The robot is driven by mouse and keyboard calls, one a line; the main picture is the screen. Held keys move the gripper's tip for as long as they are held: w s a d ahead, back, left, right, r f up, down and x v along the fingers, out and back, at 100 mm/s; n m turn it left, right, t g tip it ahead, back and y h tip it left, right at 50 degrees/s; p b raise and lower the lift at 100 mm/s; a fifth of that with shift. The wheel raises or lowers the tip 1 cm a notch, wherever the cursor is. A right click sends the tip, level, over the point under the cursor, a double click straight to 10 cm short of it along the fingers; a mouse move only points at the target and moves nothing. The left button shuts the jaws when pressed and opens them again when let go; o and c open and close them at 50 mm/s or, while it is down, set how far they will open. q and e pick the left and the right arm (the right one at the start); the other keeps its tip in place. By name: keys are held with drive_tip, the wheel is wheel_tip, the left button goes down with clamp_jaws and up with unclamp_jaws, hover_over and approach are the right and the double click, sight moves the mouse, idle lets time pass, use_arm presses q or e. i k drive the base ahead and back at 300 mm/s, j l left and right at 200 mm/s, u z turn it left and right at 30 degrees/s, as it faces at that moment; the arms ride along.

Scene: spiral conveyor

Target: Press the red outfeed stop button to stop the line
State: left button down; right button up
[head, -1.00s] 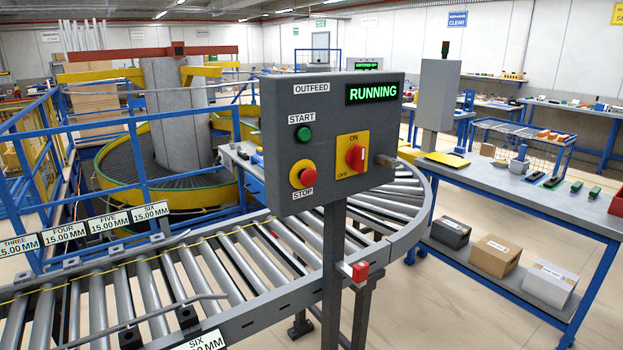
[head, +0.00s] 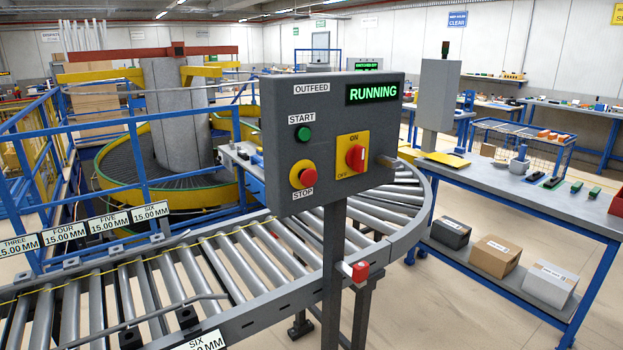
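The grey outfeed control box (head: 325,190) stands on a post in the middle of the head view. The red stop button (head: 307,177) sits on a yellow round base at its lower left, above a STOP label (head: 303,195). A green start button (head: 304,134) is above it. A red rotary switch (head: 356,158) on a yellow plate marked ON and OFF is to the right. The display (head: 372,93) reads RUNNING in green. Neither of my grippers shows in the head view.
A blue-framed workbench (head: 520,195) with cartons below stands at right. Blue railings (head: 145,150) and a spiral conveyor (head: 105,178) are at left.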

sight(309, 177)
drive_tip(key=i+l, duration=0.2)
drive_tip(key=l, duration=0.15)
drive_tip(key=i+l, duration=0.15)
drive_tip(key=l, duration=0.2)
drive_tip(key=i+l, duration=0.2)
drive_tip(key=l, duration=0.15)
drive_tip(key=i+l, duration=0.2)
drive_tip(key=l+u, duration=0.2)
drive_tip(key=u, duration=1.65)
